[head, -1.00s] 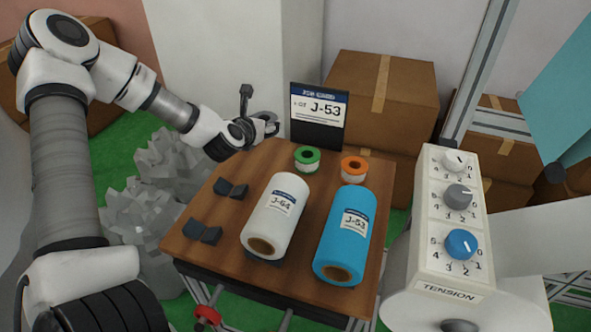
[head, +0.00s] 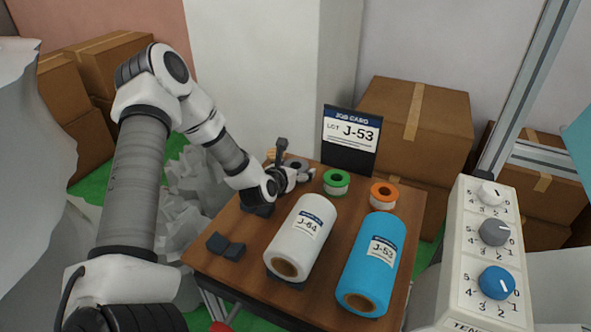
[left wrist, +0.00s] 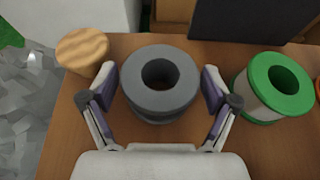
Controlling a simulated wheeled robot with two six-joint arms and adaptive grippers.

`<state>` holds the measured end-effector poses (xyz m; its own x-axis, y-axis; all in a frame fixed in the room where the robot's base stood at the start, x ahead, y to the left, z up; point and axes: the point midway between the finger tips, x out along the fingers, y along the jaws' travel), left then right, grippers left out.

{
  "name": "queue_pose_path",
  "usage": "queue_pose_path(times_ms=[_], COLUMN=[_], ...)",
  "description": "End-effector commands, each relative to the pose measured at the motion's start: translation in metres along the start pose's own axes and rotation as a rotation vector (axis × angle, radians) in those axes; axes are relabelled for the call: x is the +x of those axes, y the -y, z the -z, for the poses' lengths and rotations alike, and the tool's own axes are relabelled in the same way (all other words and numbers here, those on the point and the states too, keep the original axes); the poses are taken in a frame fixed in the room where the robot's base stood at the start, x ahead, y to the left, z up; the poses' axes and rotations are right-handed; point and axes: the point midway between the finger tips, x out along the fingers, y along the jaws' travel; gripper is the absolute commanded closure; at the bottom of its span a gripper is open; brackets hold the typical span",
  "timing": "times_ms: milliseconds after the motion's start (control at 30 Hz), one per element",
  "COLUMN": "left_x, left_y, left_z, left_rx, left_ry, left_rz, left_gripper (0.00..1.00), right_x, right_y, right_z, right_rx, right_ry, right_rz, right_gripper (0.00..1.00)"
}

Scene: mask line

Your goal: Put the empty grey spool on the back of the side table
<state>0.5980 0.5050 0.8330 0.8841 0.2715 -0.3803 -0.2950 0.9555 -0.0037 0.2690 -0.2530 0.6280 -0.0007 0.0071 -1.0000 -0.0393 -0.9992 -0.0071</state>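The empty grey spool (left wrist: 160,82) stands upright at the back of the wooden side table (left wrist: 60,150), close to the rear edge. In the head view the grey spool (head: 296,163) is partly hidden by my gripper. My left gripper (left wrist: 160,80) is open, with a finger on each side of the spool and a narrow gap at both sides. It also shows in the head view (head: 290,172) at the table's back left corner. My right gripper is not in view.
A green spool (head: 336,182) and an orange spool (head: 384,195) stand right of the grey one. A round wooden piece (left wrist: 82,48) is left of it. The job card (head: 350,140) stands behind. White (head: 300,238) and blue (head: 371,265) rolls lie in front.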

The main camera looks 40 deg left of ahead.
Motion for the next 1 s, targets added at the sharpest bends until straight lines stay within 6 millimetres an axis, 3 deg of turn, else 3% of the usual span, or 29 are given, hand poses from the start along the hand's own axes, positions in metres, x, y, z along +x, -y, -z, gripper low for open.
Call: queue_pose_path(times_ms=[400, 800, 1000], left_x=[-0.005, -0.102, -0.122], left_y=[0.0, 0.0, 0.0], left_z=[-0.006, -0.009, -0.004], left_rx=[-0.001, -0.007, -0.002], left_ry=[-0.002, -0.003, -0.001], left_rz=[0.0, -0.001, 0.0], left_gripper=[0.07, 0.07, 0.07], right_x=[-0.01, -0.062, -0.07], right_y=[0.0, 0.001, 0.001], right_z=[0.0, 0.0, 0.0], right_rx=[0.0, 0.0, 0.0], right_ry=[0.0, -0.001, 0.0], right_rz=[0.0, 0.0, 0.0], right_gripper=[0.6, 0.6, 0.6])
